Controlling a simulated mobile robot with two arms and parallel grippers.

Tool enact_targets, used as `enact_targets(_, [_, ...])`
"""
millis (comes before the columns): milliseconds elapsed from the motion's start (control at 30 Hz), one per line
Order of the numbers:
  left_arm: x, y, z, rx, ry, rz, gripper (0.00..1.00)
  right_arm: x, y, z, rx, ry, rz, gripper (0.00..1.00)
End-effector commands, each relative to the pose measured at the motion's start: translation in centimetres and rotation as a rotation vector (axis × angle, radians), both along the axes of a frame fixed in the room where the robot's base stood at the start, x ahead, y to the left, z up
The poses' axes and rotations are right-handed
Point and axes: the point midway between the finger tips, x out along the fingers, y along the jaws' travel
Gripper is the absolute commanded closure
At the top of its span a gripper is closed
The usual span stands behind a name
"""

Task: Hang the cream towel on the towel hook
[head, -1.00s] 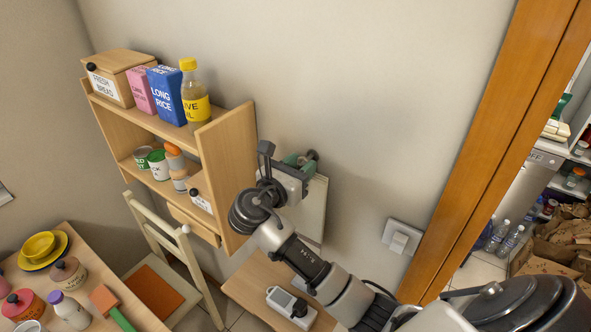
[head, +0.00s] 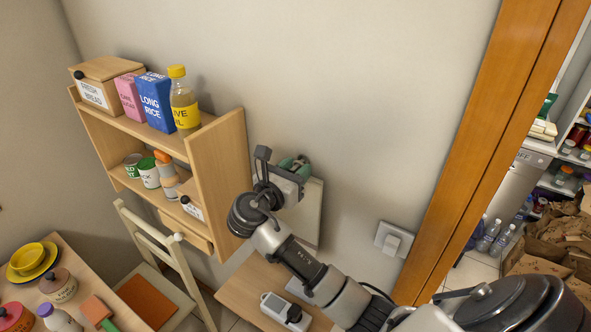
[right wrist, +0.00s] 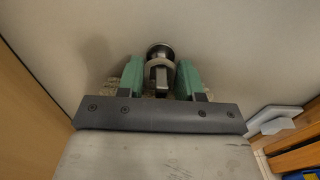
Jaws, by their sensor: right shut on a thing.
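My right gripper (head: 296,166) is at the wall beside the wooden shelf. In the right wrist view its green fingertips (right wrist: 159,80) are close together, shut on the towel's top, around a pale loop. The towel hook (right wrist: 160,54), with a round dark metal end, shows between and just beyond the fingertips. The loop appears to be at the hook, but I cannot tell whether it is over it. My left gripper is out of view.
The wooden shelf (head: 222,185) with food packages stands close left of my right gripper. A white wall switch (head: 394,240) and a wooden door frame (head: 485,150) are to the right. A small wooden table (head: 250,285) is below. The wall above is clear.

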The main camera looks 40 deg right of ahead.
Motion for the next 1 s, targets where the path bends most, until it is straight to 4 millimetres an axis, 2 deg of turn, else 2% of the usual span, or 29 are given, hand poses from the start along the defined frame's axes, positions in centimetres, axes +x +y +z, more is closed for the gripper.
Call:
enact_targets(67, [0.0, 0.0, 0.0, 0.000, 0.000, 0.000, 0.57, 0.0, 0.0, 0.0, 0.000, -0.001, 0.000, 0.90])
enact_targets(100, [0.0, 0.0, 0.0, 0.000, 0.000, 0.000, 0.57, 0.0, 0.0, 0.0, 0.000, -0.001, 0.000, 0.61])
enact_targets(267, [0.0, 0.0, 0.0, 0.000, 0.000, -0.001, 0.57, 0.0, 0.0, 0.0, 0.000, -0.001, 0.000, 0.37])
enact_targets(300, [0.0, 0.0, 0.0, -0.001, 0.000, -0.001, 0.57, 0.0, 0.0, 0.0, 0.000, -0.001, 0.000, 0.34])
enact_targets(533, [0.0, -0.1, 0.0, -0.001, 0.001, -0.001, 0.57, 0.0, 0.1, 0.0, 0.001, 0.000, 0.000, 0.34])
enact_targets(667, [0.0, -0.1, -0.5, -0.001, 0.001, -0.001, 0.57, -0.3, 0.8, -0.2, 0.003, -0.001, 0.002, 0.34])
enact_targets(1000, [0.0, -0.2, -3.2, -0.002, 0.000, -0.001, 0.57, -2.7, 6.9, -0.3, 0.004, -0.003, 0.003, 0.34])
